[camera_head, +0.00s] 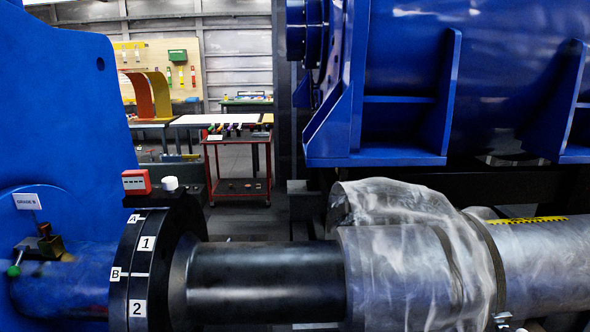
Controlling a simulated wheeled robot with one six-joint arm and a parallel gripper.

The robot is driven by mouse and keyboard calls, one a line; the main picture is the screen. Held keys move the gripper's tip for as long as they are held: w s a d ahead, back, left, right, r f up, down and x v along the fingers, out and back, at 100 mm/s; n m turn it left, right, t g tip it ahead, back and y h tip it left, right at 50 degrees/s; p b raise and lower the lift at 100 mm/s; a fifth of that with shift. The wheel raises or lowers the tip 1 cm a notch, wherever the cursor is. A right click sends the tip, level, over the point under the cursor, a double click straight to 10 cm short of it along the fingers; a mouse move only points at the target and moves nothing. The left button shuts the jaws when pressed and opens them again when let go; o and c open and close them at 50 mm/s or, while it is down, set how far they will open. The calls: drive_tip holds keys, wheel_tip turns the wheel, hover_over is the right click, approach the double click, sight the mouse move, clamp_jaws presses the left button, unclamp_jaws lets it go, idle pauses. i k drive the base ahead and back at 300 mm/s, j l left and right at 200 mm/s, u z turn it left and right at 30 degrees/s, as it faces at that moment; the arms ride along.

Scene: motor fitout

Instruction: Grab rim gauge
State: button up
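The disc carries white labels A, B, 1 and 2. My gripper is not in view.
A dark shaft (265,283) runs right from the disc into a part wrapped in clear film (415,265). A blue housing (65,110) stands left, a large blue motor (480,70) upper right. Behind are a red cart (238,188), tables and a tool board (155,52).

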sight(140, 195)
drive_tip(key=k+l, duration=0.1)
drive_tip(key=u, duration=1.2)
